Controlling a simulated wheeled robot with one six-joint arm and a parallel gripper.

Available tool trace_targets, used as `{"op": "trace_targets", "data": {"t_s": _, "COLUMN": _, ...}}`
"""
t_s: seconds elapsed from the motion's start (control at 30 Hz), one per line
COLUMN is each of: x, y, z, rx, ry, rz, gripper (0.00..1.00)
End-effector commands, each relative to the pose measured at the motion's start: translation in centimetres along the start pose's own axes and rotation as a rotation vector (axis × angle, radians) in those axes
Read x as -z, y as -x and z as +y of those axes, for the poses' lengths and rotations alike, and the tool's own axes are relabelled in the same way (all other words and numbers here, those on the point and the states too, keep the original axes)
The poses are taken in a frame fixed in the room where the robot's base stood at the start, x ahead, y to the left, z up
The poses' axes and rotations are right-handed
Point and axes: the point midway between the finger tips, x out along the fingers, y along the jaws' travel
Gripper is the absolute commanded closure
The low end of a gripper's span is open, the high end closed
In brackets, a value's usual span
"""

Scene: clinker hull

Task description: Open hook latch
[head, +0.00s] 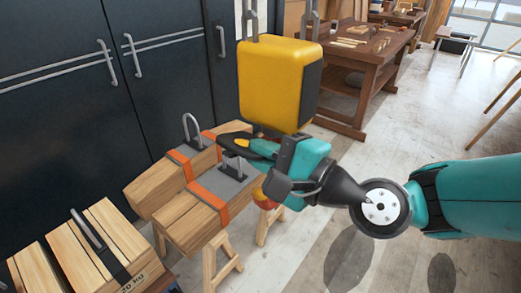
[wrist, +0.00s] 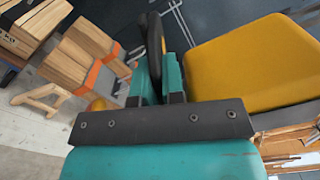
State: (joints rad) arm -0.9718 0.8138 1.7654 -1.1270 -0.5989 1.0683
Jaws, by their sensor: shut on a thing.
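A yellow hoist block (head: 272,82) hangs in the middle of the head view and fills the right of the wrist view (wrist: 250,65). Below it is a dark, rounded piece (head: 248,147), which looks like part of the hook and latch. In the wrist view this black piece (wrist: 153,42) stands between my teal fingers. My gripper (wrist: 158,80) is shut on it, just under the block. My wrist hides much of the hook in the head view. A small orange-red rounded part (head: 263,198) shows below my gripper. I cannot tell whether the latch is open.
Timber loads with orange straps and metal handles (head: 195,215) rest on trestles below my gripper. More strapped timber (head: 85,248) lies at the lower left. Dark cabinets (head: 120,90) stand behind. A wooden workbench (head: 365,60) stands at the back. Floor at the right is mostly clear.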

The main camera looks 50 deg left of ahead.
Motion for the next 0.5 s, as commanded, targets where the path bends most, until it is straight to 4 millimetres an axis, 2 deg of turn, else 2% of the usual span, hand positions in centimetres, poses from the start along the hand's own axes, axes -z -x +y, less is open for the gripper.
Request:
{"op": "trace_targets", "data": {"t_s": 0.27, "x": 0.2, "y": 0.06, "z": -0.02, "rx": 0.001, "ry": 0.003, "rz": 0.006, "gripper": 1.0}}
{"op": "trace_targets", "data": {"t_s": 0.3, "x": 0.2, "y": 0.06, "z": -0.01, "rx": 0.001, "ry": 0.003, "rz": 0.006, "gripper": 0.86}}
{"op": "trace_targets", "data": {"t_s": 0.4, "x": 0.17, "y": 0.04, "z": 0.0, "rx": 0.001, "ry": 0.003, "rz": 0.005, "gripper": 0.65}}
{"op": "trace_targets", "data": {"t_s": 0.5, "x": 0.12, "y": 0.01, "z": 0.01, "rx": 0.0, "ry": 0.003, "rz": 0.004, "gripper": 0.65}}
